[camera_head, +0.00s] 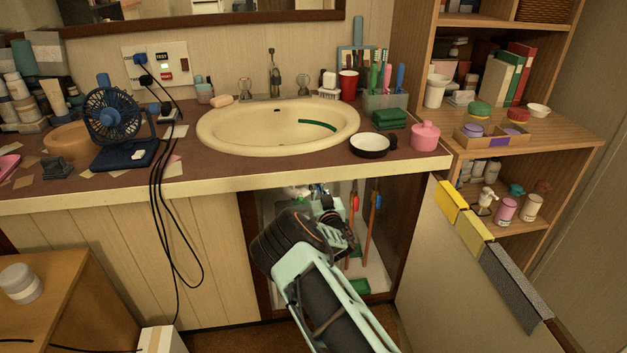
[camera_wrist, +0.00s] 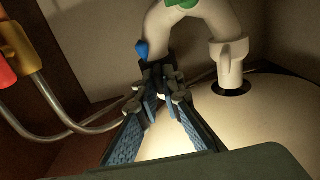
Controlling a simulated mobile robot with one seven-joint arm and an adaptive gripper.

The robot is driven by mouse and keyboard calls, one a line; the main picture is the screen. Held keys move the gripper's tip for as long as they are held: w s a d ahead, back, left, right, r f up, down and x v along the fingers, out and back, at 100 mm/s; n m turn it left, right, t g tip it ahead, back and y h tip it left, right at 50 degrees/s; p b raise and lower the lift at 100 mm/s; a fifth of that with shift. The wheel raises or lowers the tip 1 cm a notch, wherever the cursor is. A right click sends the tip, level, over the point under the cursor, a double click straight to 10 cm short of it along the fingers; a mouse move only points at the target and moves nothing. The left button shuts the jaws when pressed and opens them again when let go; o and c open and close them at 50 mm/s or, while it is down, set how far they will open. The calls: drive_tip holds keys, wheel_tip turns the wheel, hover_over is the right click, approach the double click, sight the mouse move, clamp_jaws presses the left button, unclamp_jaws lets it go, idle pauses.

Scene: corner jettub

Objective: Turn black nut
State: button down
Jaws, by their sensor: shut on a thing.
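In the wrist view, a white curved drain pipe (camera_wrist: 163,28) comes down under the sink. A black nut (camera_wrist: 154,72) shows on its lower end, mostly hidden by my fingertips. My gripper (camera_wrist: 160,84) reaches up to that end, with its two blue-padded fingers converging on either side of the nut and shut on it. A blue piece (camera_wrist: 141,48) and a green piece (camera_wrist: 187,4) sit higher on the pipe. In the head view my gripper is inside the open cabinet under the sink, its fingertips largely hidden by my arm.
Metal hoses (camera_wrist: 60,118) with red and yellow fittings run at the left in the wrist view. A white pipe elbow (camera_wrist: 229,58) enters a dark hole at right. The cabinet door (camera_head: 440,275) stands open at right; black cords (camera_head: 165,220) hang left of the opening.

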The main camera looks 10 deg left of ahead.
drive_tip(key=shift+w+d+n+g+y+b, duration=0.2)
drive_tip(key=shift+d+n+g+y+b, duration=0.2)
drive_tip(key=shift+n+g+y, duration=0.5)
drive_tip(key=shift+w+d+n+g+y+b, duration=0.3)
drive_tip(key=shift+n+y, duration=0.4)
drive_tip(key=shift+y, duration=0.55)
drive_tip(key=shift+w+d+n+g+y+b, duration=0.1)
drive_tip(key=shift+d+n+g+y+b, duration=0.3)
drive_tip(key=shift+n+g+y, duration=0.5)
drive_tip(key=shift+y, duration=0.25)
drive_tip(key=c, duration=2.1)
unclamp_jaws()
drive_tip(key=v, duration=1.2)
drive_tip(key=shift+f, duration=0.1)
